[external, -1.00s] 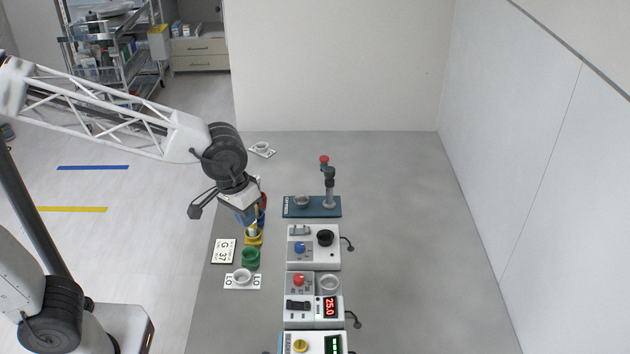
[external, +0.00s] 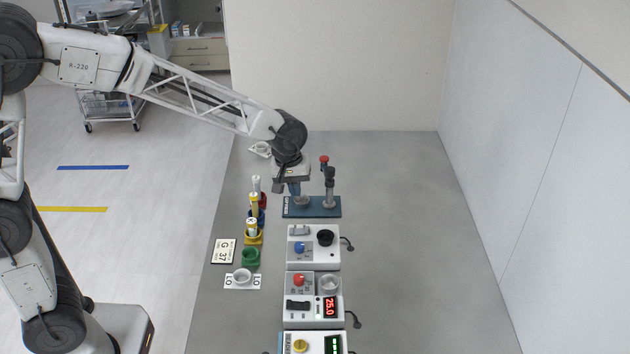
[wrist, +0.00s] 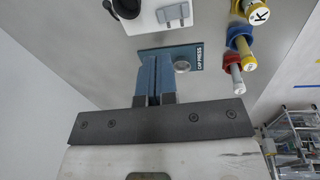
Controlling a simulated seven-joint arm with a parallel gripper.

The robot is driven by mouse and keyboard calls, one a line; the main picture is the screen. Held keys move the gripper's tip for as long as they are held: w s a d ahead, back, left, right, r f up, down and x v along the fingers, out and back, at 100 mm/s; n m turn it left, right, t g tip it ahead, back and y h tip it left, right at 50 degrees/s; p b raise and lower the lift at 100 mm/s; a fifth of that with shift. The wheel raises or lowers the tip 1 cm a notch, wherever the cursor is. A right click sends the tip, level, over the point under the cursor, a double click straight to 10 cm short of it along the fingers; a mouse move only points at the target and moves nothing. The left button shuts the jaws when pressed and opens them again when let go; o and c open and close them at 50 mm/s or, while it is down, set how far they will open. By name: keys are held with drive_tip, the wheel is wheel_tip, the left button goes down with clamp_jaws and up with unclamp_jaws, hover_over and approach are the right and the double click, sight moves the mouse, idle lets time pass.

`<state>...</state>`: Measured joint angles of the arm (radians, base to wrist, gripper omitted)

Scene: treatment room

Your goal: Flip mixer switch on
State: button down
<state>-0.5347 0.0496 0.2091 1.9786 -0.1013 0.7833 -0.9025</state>
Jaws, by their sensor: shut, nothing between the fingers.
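A white box (external: 327,259) stands in the middle of the bench. It carries a grey rocker switch (external: 299,230), a blue knob (external: 299,247) and a black round cup (external: 325,238), and I take it for the mixer. In the wrist view the grey switch (wrist: 173,14) shows at the top, beside the black cup (wrist: 127,7). I cannot tell the switch's position. My gripper (external: 296,196) is shut and empty, pointing down over the left part of the cap press, behind the switch. Its blue fingers (wrist: 155,62) also show in the wrist view.
The blue cap press base (external: 317,212) has an upright post with a red knob (external: 324,159). A box with a red display (external: 330,307) stands nearer. The bench's right side is clear.

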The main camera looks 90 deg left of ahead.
sight(306, 229)
drive_tip(key=shift+w+a+f+n, duration=0.2)
drive_tip(key=shift+a+f, duration=0.1)
drive_tip(key=shift+a, duration=0.3)
drive_tip(key=shift+w+a+f+n, duration=0.1)
drive_tip(key=shift+a+f+n, duration=0.15)
drive_tip(key=shift+a, duration=0.3)
drive_tip(key=shift+f, duration=0.15)
drive_tip(key=f, duration=0.4)
drive_tip(key=w+f, duration=0.1)
drive_tip(key=f, duration=0.4)
drive_tip(key=w+f, duration=0.1)
drive_tip(key=f, duration=0.3)
drive_tip(key=shift+f, duration=0.3)
drive_tip(key=shift+f, duration=0.1)
drive_tip(key=shift+w+f+g, duration=0.1)
drive_tip(key=shift+f+g, duration=0.15)
drive_tip(key=shift+g, duration=0.15)
drive_tip(key=shift+s+r, duration=0.1)
drive_tip(key=shift+s, duration=0.1)
drive_tip(key=shift+s+r, duration=0.25)
drive_tip(key=shift+s, duration=0.3)
